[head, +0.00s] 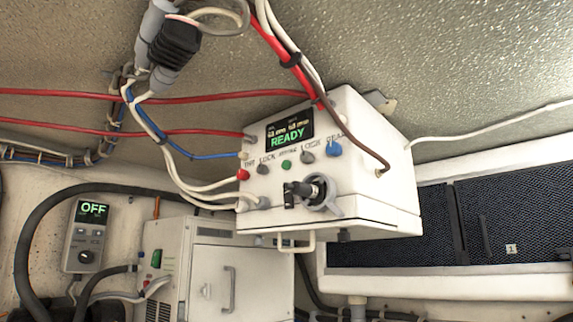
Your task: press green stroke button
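The green stroke button (286,165) is a small round button in the middle of the row on the front of a white control box (350,128). It shows in the head view, below a small display (290,132) that reads "READY" in green. A grey button sits on each side of it. A red button (243,174) is at the left end of the row and a blue knob (334,149) at the right end. A black key-like handle (305,192) sticks out below the row. Neither of my grippers is in view.
Red, white and blue cables run to the box from the left and above. A grey controller (87,236) reading "OFF" hangs at the lower left. A white cabinet (210,270) stands below the box. Dark mesh panels (515,220) are at the right.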

